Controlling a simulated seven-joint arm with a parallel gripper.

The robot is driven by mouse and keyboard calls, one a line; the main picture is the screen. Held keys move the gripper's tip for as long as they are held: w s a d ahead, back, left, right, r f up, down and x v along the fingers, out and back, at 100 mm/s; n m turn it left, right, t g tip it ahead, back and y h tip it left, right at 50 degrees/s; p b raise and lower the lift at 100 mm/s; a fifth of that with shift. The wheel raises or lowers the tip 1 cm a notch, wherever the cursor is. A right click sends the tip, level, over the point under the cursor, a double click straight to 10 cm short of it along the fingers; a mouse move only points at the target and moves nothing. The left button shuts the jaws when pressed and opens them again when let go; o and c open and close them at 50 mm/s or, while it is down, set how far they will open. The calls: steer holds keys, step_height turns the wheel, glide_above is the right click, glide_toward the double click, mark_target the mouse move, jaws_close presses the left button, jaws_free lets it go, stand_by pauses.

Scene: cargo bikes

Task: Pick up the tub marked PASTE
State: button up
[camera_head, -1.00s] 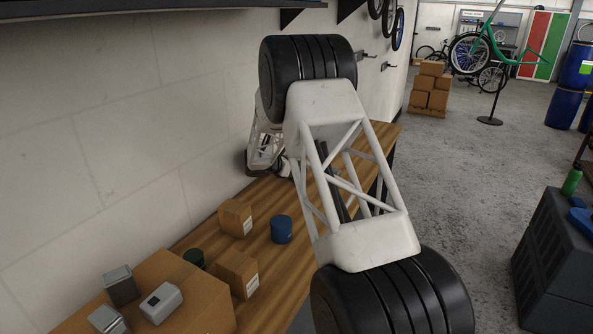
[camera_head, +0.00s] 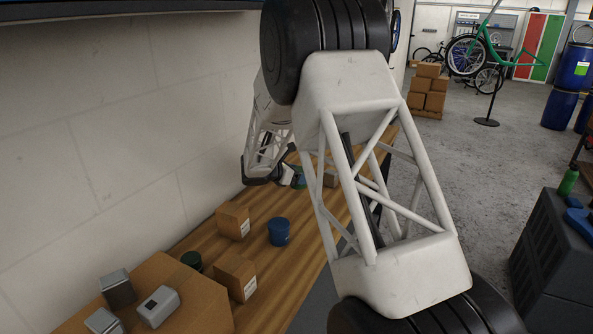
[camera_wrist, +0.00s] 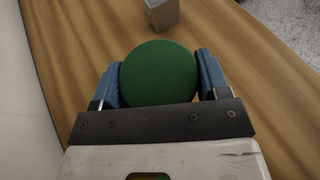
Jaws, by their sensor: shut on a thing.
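In the wrist view, my gripper (camera_wrist: 160,85) has its two blue-padded fingers on either side of a round green-topped tub (camera_wrist: 158,72) and is shut on it. In the head view my gripper (camera_head: 292,176) is small and partly hidden by my arm, at the far part of the bench; a bit of green shows there. No PASTE marking can be read on the held tub.
On the wooden bench (camera_head: 285,290) stand two small cartons (camera_head: 233,221) (camera_head: 236,277). A large carton (camera_head: 205,306) bears several grey containers (camera_head: 157,306). In the wrist view a grey block (camera_wrist: 162,14) stands beyond the held tub. The wall (camera_head: 130,140) runs along the left.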

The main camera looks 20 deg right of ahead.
steer(key=shift+s+a+r, duration=0.15)
steer(key=shift+s+a, duration=0.05)
steer(key=shift+s, duration=1.15)
steer(key=shift+s+a+r, duration=0.15)
steer(key=shift+s, duration=1.2)
